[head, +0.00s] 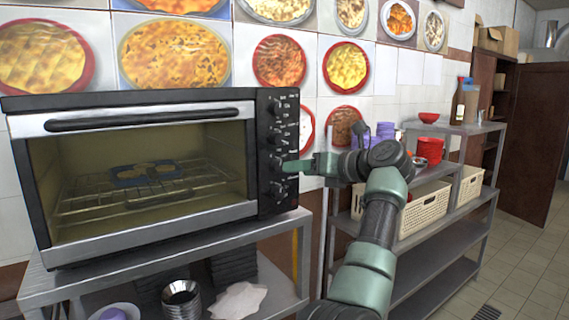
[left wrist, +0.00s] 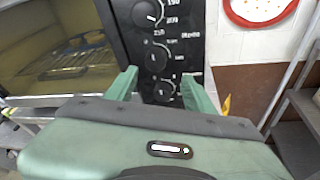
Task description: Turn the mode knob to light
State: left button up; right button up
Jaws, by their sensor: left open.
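A black toaster oven (head: 150,165) with a silver door frame stands on a metal shelf. Its right-hand panel (head: 279,150) carries a column of black knobs; the lettering is too small to tell which is the mode knob. My left gripper (head: 292,167) is open in front of the lower part of this panel. In the left wrist view its green fingers (left wrist: 160,90) stand on either side of the lowest visible knob (left wrist: 163,90). Another knob (left wrist: 156,57) sits just above it. I cannot tell whether the fingers touch the knob. The right gripper is not in view.
The oven door is closed; a dark tray (head: 130,178) with food sits on the rack inside. Metal shelving at the right holds woven baskets (head: 424,208), red bowls (head: 430,150) and a bottle (head: 458,104). Steel bowls (head: 181,295) stand below the oven.

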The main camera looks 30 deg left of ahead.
aim_at(281, 168)
pick_arm(q)
jog(key=shift+n+h, duration=0.6)
jog(key=shift+h, duration=0.2)
jog(key=a, duration=0.2)
jog(key=a+p, duration=0.1)
jog(key=a, duration=0.1)
jog(key=a+p, duration=0.1)
jog(key=a, duration=0.1)
jog(key=shift+w+f, duration=0.25)
jog(key=shift+w, duration=0.1)
grip_shut()
